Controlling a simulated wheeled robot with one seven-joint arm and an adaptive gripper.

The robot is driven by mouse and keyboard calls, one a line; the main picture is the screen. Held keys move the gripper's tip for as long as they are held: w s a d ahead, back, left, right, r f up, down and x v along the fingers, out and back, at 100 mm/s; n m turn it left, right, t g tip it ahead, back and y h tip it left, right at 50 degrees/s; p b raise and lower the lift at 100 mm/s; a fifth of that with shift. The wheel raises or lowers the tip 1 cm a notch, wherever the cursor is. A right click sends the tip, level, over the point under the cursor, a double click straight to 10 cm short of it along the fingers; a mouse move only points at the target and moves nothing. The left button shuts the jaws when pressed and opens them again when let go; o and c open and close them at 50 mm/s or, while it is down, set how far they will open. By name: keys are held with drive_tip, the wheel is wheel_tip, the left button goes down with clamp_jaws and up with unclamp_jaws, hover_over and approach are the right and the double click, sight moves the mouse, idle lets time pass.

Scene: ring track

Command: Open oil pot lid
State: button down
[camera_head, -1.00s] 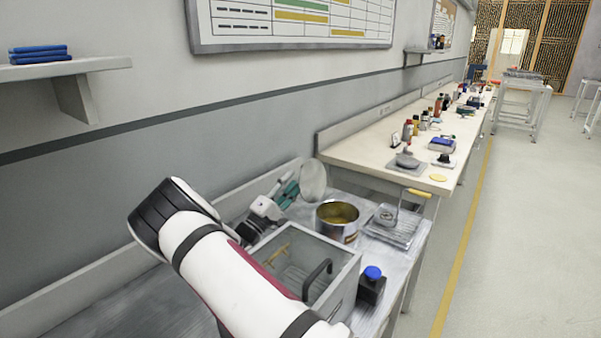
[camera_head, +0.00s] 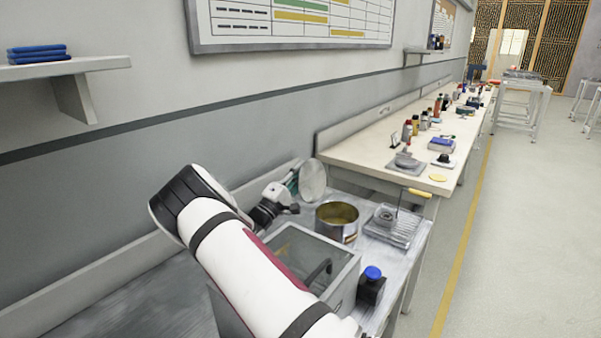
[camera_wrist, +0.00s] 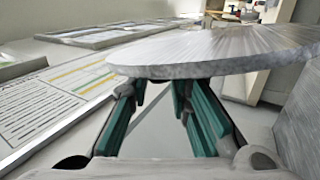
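The oil pot (camera_head: 337,218) is a round metal can with yellowish content showing through its open top, on the near workbench. In the wrist view the lid (camera_wrist: 215,50) spreads edge-on across the fingertips. My gripper (camera_head: 291,182) is left of the lid, close behind it. In the wrist view my gripper (camera_wrist: 159,88) shows two teal-padded fingers apart, with a clear gap between them.
A grey open box with a dark handle (camera_head: 318,272) stands in front of the pot. A black box with a blue button (camera_head: 372,285) is right of it. A metal tray with a yellow-handled basket (camera_head: 397,225) lies right of the pot. The wall (camera_head: 120,170) is close on the left.

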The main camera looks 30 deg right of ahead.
drive_tip(key=shift+s+d+r+m+g+p, duration=0.15)
drive_tip(key=shift+s+m+g, duration=0.15)
drive_tip(key=shift+m, duration=0.25)
drive_tip(key=shift+s+r+m+g+p, duration=0.15)
drive_tip(key=shift+s+m+g, duration=0.15)
drive_tip(key=shift+m, duration=0.25)
drive_tip(key=shift+s+d+m+g, duration=0.2)
drive_tip(key=shift+s+m+g, duration=0.15)
drive_tip(key=shift+m+g, duration=0.3)
drive_tip(key=c, duration=1.5)
unclamp_jaws()
drive_tip(key=shift+r, duration=0.1)
drive_tip(key=shift+t, duration=0.25)
drive_tip(key=v, duration=1.2)
